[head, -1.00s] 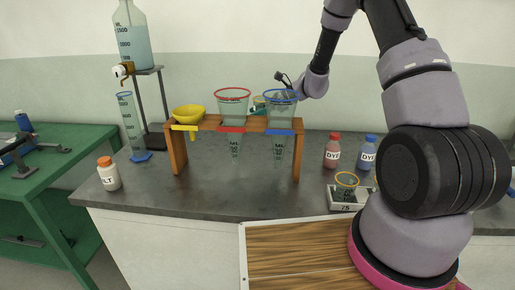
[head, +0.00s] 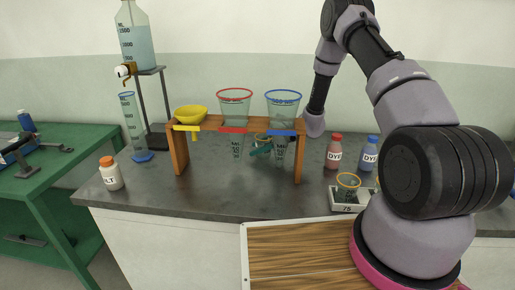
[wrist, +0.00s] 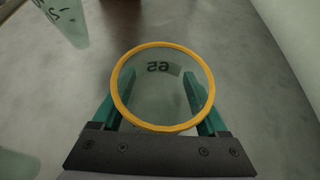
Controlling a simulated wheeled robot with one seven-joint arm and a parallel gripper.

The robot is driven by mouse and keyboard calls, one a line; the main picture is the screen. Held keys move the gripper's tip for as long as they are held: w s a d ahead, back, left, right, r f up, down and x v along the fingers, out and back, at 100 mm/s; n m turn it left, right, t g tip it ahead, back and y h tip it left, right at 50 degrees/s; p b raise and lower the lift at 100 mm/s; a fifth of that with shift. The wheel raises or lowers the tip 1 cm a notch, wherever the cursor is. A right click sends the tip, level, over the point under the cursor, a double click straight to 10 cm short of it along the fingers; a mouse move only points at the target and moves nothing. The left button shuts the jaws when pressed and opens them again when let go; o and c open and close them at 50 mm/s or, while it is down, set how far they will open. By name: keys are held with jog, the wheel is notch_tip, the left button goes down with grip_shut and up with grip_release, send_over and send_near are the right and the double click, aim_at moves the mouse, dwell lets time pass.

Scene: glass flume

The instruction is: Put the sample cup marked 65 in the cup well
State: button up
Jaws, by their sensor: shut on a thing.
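The sample cup marked 65 (wrist: 160,88) is a clear cup with an orange-yellow rim; its number reads upside down in the wrist view. My gripper (wrist: 160,112) is shut on it, one teal finger on each side. In the head view my gripper (head: 261,149) and part of the held cup (head: 262,138) show behind the wooden rack, low between the red and blue funnels.
The wooden rack (head: 179,152) stands in front of my gripper, holding a yellow bowl (head: 190,114), red-rimmed funnel (head: 235,108) and blue-rimmed funnel (head: 283,108). Red (head: 334,151) and blue (head: 369,153) dye bottles stand right. Bare grey counter (wrist: 260,90) surrounds the cup.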

jog(key=o, duration=1.1)
jog(key=shift+f, duration=0.1)
jog(key=o, duration=0.3)
